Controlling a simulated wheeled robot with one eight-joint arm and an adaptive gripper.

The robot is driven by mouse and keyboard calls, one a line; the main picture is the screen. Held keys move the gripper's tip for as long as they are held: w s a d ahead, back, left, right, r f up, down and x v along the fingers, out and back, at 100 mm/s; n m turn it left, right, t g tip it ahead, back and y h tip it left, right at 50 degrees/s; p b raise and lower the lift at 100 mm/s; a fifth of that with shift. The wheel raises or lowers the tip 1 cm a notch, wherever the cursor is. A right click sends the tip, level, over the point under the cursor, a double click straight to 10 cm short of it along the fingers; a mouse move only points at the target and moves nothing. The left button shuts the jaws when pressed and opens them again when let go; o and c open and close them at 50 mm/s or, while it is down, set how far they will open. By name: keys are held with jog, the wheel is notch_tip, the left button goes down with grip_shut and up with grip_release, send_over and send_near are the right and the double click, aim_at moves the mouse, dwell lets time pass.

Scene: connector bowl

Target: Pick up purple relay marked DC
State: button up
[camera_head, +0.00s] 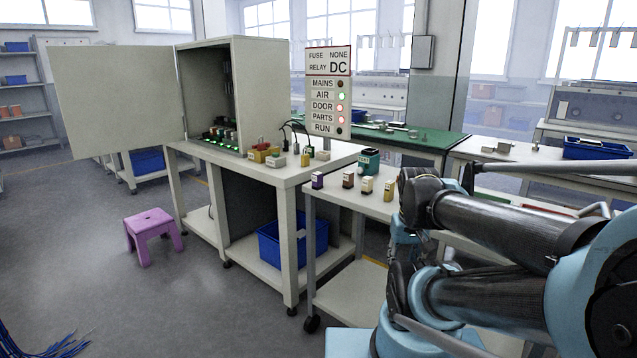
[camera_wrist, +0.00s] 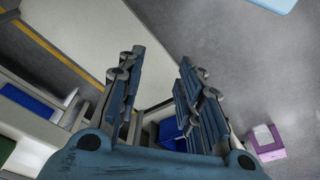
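A small purple relay (camera_head: 318,180) with a pale front stands at the left end of a row of small parts on the white cart top (camera_head: 340,205). Any marking on it is too small to read. Beside it stand a dark brown part (camera_head: 349,179), a cream and brown part (camera_head: 366,186) and a yellow part (camera_head: 388,190). My gripper (camera_wrist: 161,62) shows in the wrist view with its two fingers apart and nothing between them. I cannot make out the relay in the wrist view. In the head view my arm is at the right, beside the cart.
A sign (camera_head: 329,62) reads "FUSE NONE, RELAY DC". A teal device (camera_head: 369,160) stands behind the row. The workbench (camera_head: 290,173) with an open cabinet (camera_head: 212,95) is to the left. A blue bin (camera_head: 292,243) sits below it. A purple stool (camera_head: 152,235) stands on open floor.

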jog(key=shift+o, duration=1.8)
jog(key=shift+s+r, duration=0.2)
jog(key=shift+s, duration=0.05)
jog(key=w+r+n+h, duration=0.55)
jog(key=w+n, duration=0.45)
jog(key=w, duration=0.2)
jog(key=n+t+h, duration=0.6)
jog(key=n+t, duration=0.6)
jog(key=n, duration=0.6)
send_near(314, 177)
jog(key=shift+y, duration=0.25)
jog(key=x, duration=1.1)
jog(key=shift+w+d+r, duration=0.2)
jog(key=shift+d, duration=0.25)
